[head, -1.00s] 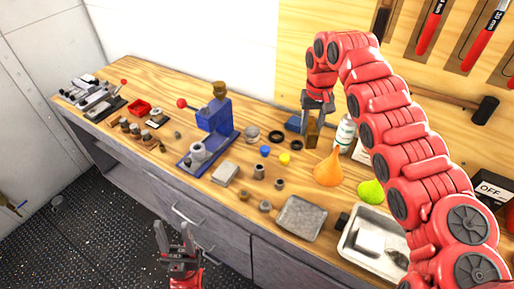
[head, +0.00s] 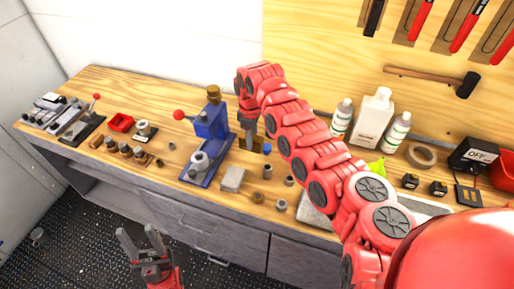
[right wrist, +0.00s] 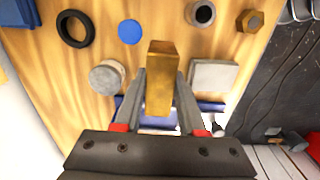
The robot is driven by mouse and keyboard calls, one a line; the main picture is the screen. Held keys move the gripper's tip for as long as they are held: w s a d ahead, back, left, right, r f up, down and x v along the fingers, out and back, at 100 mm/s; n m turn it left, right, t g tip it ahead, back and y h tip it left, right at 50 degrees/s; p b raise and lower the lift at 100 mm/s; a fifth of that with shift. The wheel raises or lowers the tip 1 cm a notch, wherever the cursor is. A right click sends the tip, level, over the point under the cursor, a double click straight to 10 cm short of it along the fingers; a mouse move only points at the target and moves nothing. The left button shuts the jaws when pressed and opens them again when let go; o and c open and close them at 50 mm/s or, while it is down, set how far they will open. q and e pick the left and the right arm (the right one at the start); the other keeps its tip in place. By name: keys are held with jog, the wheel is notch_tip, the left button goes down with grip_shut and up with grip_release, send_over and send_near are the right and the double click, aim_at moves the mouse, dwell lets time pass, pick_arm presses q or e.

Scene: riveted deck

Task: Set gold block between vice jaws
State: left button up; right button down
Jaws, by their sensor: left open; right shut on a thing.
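The gold block (right wrist: 162,65) is held upright between the fingers of my right gripper (right wrist: 161,88) in the right wrist view. In the head view my right gripper (head: 249,122) is over the middle of the bench, just right of the blue press-like tool (head: 211,124), and partly hides the block. A grey vice-like fixture (head: 80,128) with a red-tipped lever stands at the bench's left end, well away from the block; its jaws are too small to make out. My left gripper (head: 141,246) is open and empty in front of the bench, below its top.
A grey square block (right wrist: 213,76), a grey cylinder (right wrist: 107,77), a black ring (right wrist: 75,29) and a blue disc (right wrist: 130,32) lie beneath my right gripper. A red bin (head: 121,122) and brown pieces (head: 130,153) lie between the press and the fixture. Bottles (head: 373,117) stand at the back right.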

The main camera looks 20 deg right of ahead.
notch_tip(320, 180, down, 6)
jog(key=shift+p, duration=0.55)
jog(key=shift+f, duration=0.1)
jog(key=shift+f, duration=0.1)
jog(key=shift+f, duration=0.1)
jog(key=shift+c, duration=2.4)
grip_release()
